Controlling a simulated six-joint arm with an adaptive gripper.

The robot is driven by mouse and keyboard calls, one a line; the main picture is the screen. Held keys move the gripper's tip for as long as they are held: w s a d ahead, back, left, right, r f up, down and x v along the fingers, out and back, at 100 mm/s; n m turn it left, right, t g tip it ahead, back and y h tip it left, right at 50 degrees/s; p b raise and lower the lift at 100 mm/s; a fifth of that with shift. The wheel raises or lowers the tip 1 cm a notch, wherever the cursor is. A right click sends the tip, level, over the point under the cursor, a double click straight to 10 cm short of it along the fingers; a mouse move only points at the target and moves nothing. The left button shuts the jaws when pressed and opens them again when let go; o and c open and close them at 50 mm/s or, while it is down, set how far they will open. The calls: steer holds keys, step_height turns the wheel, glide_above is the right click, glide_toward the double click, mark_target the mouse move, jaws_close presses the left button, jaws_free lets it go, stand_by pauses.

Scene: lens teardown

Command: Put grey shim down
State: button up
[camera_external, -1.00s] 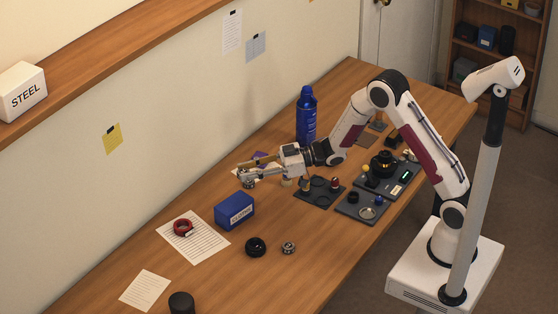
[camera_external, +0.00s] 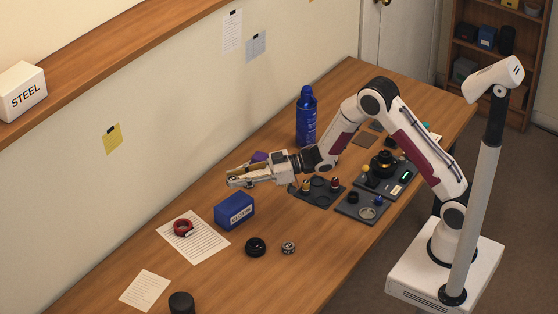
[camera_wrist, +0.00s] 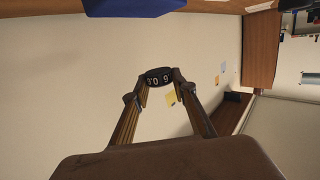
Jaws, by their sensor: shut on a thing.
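My gripper (camera_external: 236,181) reaches out level over the table, left of the dark trays and above and behind the blue box. The piece sits between the fingertips, clear of the table in that view. It shows only as a tiny grey shape at the fingertips in the external view. I cannot tell from its look alone whether it is the grey shim.
The blue box (camera_external: 235,211) stands just in front of my gripper. A blue bottle (camera_external: 306,116) stands behind the arm. A red ring (camera_external: 183,228) lies on a paper sheet (camera_external: 207,246). A black ring (camera_external: 255,247) and small grey part (camera_external: 288,248) lie in front. Bare table surrounds them.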

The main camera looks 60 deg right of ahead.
mark_target(239, 202)
steer(key=shift+f, duration=1.9)
steer(key=shift+f, duration=1.85)
steer(key=shift+f, duration=0.15)
steer(key=o, duration=1.2)
steer(key=shift+v, duration=6.05)
